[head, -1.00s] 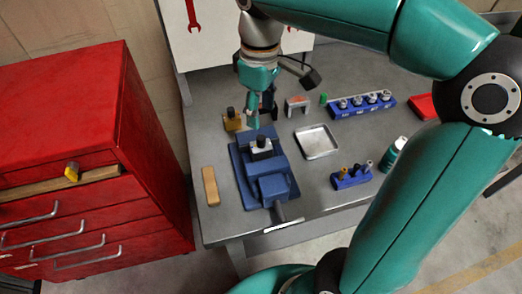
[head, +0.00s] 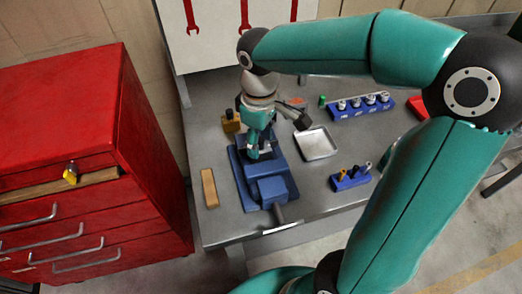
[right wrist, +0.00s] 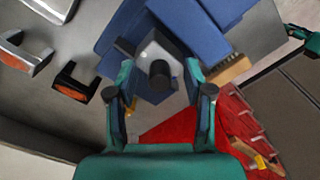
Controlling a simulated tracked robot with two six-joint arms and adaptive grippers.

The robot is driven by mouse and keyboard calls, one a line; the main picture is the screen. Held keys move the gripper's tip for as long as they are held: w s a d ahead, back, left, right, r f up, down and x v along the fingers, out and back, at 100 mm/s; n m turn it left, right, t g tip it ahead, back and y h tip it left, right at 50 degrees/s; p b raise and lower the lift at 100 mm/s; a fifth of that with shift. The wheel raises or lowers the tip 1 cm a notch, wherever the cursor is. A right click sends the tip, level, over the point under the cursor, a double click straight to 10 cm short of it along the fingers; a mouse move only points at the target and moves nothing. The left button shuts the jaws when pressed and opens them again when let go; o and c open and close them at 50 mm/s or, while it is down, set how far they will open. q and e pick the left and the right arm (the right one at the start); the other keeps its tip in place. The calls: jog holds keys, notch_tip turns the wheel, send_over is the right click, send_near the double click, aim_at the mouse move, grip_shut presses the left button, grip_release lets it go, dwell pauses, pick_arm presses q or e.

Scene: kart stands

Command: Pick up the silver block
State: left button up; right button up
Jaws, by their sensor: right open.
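The silver block (right wrist: 158,45), with a black round knob on top, sits in the blue vise (right wrist: 205,22) in the right wrist view. In the head view the vise (head: 272,190) stands on the grey bench, and my gripper mostly hides the block. My right gripper (head: 260,150) is right over the vise, pointing down. In the right wrist view its open fingers (right wrist: 160,74) stand on either side of the block and knob; whether they touch it I cannot tell. A teal and black part at that view's right edge looks like my left gripper (right wrist: 305,40); its jaws are unclear.
A brass block (head: 231,121) with a black knob stands behind the vise, and a wooden bar (head: 210,188) lies left of it. A metal tray (head: 316,144) and blue holders (head: 351,178) are to the right. A red cabinet (head: 70,130) stands left of the bench.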

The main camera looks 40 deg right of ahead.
grip_shut()
jog(key=shift+r, duration=0.15)
